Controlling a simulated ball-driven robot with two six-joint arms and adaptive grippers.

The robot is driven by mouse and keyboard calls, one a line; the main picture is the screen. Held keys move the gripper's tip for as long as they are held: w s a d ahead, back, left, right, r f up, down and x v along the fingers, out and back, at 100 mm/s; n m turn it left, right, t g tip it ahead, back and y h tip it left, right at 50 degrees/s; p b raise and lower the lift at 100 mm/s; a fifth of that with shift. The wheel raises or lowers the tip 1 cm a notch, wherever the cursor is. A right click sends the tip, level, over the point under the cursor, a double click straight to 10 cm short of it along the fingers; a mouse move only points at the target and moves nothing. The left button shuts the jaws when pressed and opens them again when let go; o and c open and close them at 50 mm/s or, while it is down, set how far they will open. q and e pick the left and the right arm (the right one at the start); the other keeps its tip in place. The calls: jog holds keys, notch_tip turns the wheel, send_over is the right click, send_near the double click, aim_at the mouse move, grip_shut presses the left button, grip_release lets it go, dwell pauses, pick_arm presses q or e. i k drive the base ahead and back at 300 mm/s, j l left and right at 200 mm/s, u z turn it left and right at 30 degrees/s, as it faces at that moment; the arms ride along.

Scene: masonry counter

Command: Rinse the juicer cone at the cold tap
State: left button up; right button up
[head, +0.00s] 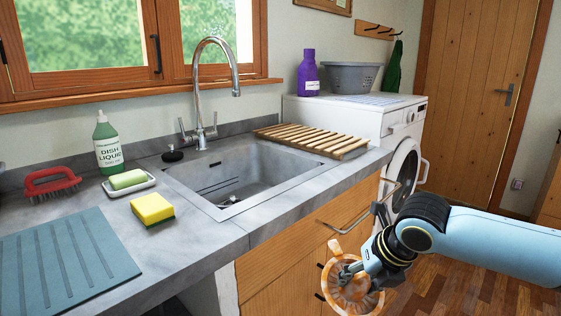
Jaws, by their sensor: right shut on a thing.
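My right gripper (348,270) is shut on an orange and white, bowl-like ribbed piece, which I take for the juicer cone (347,301). It is held in front of the counter's front edge, below the counter top and over the floor. The gripper's fingers hide part of it. The chrome tap (197,85) stands behind the sink with its arched spout over the basin. It has a lever on each side, and I cannot tell which is cold. No water stream shows. The grey sink (245,165) looks empty. My left gripper is not in view.
A slatted wooden rack (312,141) lies right of the sink. Left of it are a yellow sponge (152,208), a soap dish (128,188), a dish liquid bottle (107,148), a red brush (52,184) and a drainer mat (65,255). A drawer handle (343,221) juts out near my right arm.

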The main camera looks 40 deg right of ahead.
aim_at(214, 132)
jog(key=i+z, duration=0.5)
jog(key=i+j+z, duration=0.2)
jog(key=i+z, duration=0.25)
jog(key=k+l, duration=0.1)
jog(key=l, duration=0.35)
